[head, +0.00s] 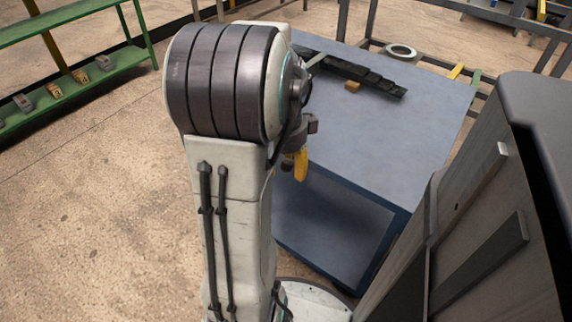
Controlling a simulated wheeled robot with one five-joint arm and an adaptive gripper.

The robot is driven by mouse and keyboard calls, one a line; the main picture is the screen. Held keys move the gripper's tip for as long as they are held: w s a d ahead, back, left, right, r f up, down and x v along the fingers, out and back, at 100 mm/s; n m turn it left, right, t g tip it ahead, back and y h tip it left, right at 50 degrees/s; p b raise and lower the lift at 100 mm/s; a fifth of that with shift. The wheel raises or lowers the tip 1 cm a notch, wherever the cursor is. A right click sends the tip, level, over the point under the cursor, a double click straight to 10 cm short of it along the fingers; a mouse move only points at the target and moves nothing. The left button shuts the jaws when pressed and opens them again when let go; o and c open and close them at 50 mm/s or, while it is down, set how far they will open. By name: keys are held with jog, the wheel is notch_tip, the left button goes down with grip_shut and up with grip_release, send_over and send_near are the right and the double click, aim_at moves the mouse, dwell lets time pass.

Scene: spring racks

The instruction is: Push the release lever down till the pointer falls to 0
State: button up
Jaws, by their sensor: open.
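My gripper (300,164) shows only in part in the head view, as a dark mount with a yellow piece pointing down, just right of my large arm joint. It is open, and I see nothing held in it. It is by the near left side of a blue-grey table (410,140). The release lever and the pointer cannot be made out; my arm covers part of the table's left side. A long dark stepped piece (365,76) lies along the table's far left part, with a small orange-brown block (352,87) beside it.
A green shelf rack (85,78) with several small grey and orange items stands at the left. A tall dark cabinet-like body (490,215) fills the right. A pale ring (400,51) lies beyond the table. The floor at the lower left is clear.

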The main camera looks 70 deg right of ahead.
grip_shut()
dwell(0.4)
